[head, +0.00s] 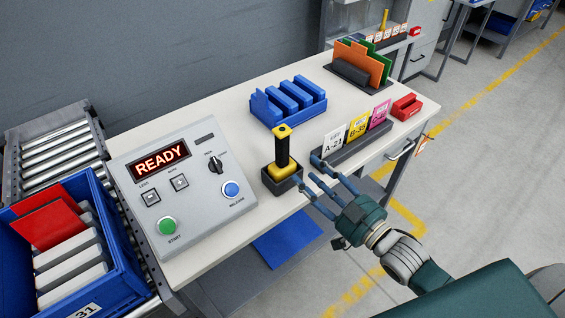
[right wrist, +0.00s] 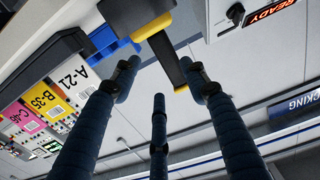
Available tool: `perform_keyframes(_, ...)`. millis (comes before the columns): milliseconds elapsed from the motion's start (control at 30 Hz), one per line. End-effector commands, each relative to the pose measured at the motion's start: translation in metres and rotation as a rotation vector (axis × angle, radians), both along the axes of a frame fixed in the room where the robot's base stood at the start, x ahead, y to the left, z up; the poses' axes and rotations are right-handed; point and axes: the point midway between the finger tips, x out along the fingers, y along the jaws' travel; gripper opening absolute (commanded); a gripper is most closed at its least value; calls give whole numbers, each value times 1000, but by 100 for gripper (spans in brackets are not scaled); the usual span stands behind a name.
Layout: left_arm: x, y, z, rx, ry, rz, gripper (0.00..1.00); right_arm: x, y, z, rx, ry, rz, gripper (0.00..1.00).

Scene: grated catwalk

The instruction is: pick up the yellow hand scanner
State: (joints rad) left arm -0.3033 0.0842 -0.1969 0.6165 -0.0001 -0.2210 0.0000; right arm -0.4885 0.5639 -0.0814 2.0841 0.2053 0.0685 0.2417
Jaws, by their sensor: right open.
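The yellow hand scanner (head: 282,150) stands upright in a dark holder (head: 270,185) near the table's front edge. It has a black handle with a yellow cap on top and a yellow body at the base. My right gripper (head: 309,177) is open just to the right of the scanner, fingers pointing toward it, with nothing between them. In the right wrist view the scanner's black handle (right wrist: 167,58) shows beyond the spread fingers (right wrist: 160,75). I see no clear contact. My left gripper is out of view.
A grey control box (head: 185,185) reading READY stands left of the scanner. A label rack (head: 350,148) is close behind my right fingers. A blue bin (head: 290,113), a red box (head: 406,107) and a file sorter (head: 352,73) stand farther back. A blue crate (head: 122,262) is at left.

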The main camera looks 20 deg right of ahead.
Motion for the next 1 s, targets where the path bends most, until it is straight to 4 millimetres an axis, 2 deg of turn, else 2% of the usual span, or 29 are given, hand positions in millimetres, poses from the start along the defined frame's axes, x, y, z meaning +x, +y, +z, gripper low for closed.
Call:
perform_keyframes(200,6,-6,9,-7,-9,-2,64,32,11,6,6,-13,2,44)
perform_keyframes(467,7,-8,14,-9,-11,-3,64,54,20,5,4,-8,2,44)
perform_keyframes(633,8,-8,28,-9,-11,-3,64,77,29,11,5,-10,2,44)
perform_keyframes(733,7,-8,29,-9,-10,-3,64,90,34,8,4,-9,2,44)
perform_keyframes(1000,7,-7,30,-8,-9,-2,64,98,38,5,3,-6,3,44)
